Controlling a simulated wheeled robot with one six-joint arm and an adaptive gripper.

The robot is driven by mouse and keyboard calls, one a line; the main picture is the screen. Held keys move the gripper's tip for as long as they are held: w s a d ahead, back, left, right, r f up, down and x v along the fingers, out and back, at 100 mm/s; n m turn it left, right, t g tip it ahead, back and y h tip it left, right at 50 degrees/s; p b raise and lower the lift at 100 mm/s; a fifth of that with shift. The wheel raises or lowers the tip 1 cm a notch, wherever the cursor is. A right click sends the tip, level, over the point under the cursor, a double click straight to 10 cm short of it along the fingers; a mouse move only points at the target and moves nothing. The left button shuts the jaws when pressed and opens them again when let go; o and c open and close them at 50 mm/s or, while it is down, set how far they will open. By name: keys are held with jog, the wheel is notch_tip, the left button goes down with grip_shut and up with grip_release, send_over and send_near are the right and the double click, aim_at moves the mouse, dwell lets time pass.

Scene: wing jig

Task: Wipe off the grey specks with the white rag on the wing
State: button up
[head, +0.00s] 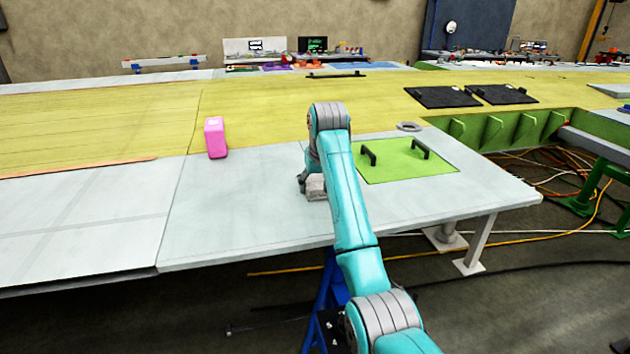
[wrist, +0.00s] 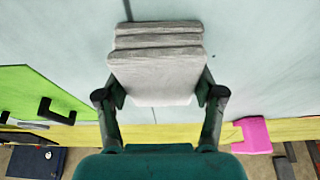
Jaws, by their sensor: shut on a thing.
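My gripper (head: 305,184) is low over the pale wing panel (head: 240,215), partly hidden behind my own arm in the head view. In the wrist view my gripper (wrist: 160,98) is shut on the white rag (wrist: 155,75), a folded, light grey-white pad with a finger on each side. The rag also shows in the head view (head: 316,187), at or just above the panel; I cannot tell if it touches. A tiny dark mark shows on the panel right of the rag in the wrist view. I make out no clear grey specks; the rag hides the surface under it.
A pink block (head: 215,137) stands left of my arm. A green plate (head: 405,160) with two black handles lies to the right, with a grey ring (head: 409,127) behind it. The panel's front left is clear.

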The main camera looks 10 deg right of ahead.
jog(key=shift+s, duration=1)
jog(key=shift+a+f, duration=0.2)
jog(key=shift+a, duration=0.8)
jog(key=shift+w+r, duration=0.2)
jog(key=shift+w, duration=5.45)
jog(key=shift+s+f, duration=0.15)
jog(key=shift+s, duration=1.1)
jog(key=shift+s+f, duration=0.1)
jog(key=shift+s, duration=1.1)
jog(key=shift+s+r, duration=0.15)
jog(key=shift+s, duration=1.5)
jog(key=shift+s+r, duration=0.15)
jog(key=shift+s, duration=1.45)
jog(key=shift+r, duration=0.15)
